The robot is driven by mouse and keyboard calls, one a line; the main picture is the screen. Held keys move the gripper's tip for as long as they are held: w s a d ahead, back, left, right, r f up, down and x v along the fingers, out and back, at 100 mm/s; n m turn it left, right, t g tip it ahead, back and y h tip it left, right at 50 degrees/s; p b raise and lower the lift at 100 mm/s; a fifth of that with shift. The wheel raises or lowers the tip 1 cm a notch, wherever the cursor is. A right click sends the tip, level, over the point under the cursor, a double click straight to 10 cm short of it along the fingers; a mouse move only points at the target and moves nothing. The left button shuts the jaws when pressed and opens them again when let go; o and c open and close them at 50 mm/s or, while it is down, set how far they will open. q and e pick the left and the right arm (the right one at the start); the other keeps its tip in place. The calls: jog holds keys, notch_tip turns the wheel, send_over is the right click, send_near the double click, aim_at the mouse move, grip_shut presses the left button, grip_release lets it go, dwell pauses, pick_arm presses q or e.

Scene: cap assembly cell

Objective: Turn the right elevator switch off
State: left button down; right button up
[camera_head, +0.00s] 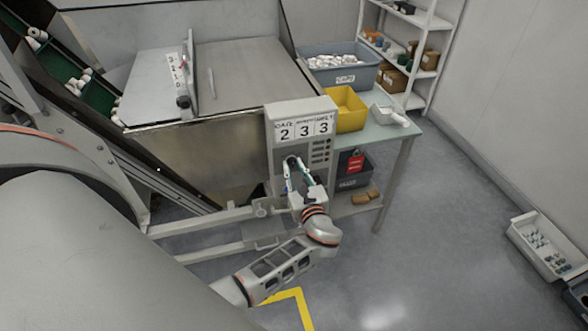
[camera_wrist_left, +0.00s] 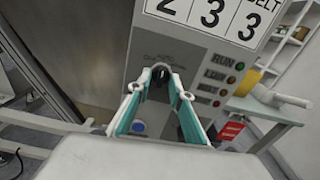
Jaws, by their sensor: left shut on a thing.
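A grey control box (camera_head: 270,140) stands at the front of the machine, with number cards 2, 3, 3 on its top. In the left wrist view its front panel (camera_wrist_left: 188,50) bears a black rotary switch (camera_wrist_left: 160,82), a blue button (camera_wrist_left: 139,126) and a column of lights with labels such as RUN. My left gripper (camera_head: 292,163) is at the panel, its teal-padded fingers closed on the black switch. The fingertips partly cover the switch, so its exact setting cannot be told. The lettering above it is too small to read. My right gripper is not in view.
A green cleated conveyor (camera_head: 88,88) with white caps rises at the left. A side table (camera_head: 400,135) right of the box carries a grey bin of caps (camera_head: 340,78) and a yellow bin (camera_head: 345,125). A red tag (camera_head: 355,163) hangs beside the box.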

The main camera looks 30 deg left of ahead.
pick_arm(q)
jog(key=n+b, duration=0.2)
jog(key=n, duration=0.1)
jog(key=shift+f, duration=0.2)
jog(key=n+b, duration=0.2)
jog(key=n, duration=0.1)
jog(key=shift+w+d+n, duration=0.1)
jog(key=shift+n, duration=0.3)
jog(key=shift+r+n+b, duration=0.25)
jog(key=shift+n+b, duration=0.5)
jog(key=shift+n, duration=0.15)
jog(key=c, duration=2)
grip_release()
jog(key=shift+o, duration=0.8)
jog(key=v, duration=0.7)
jog(key=shift+d, duration=0.2)
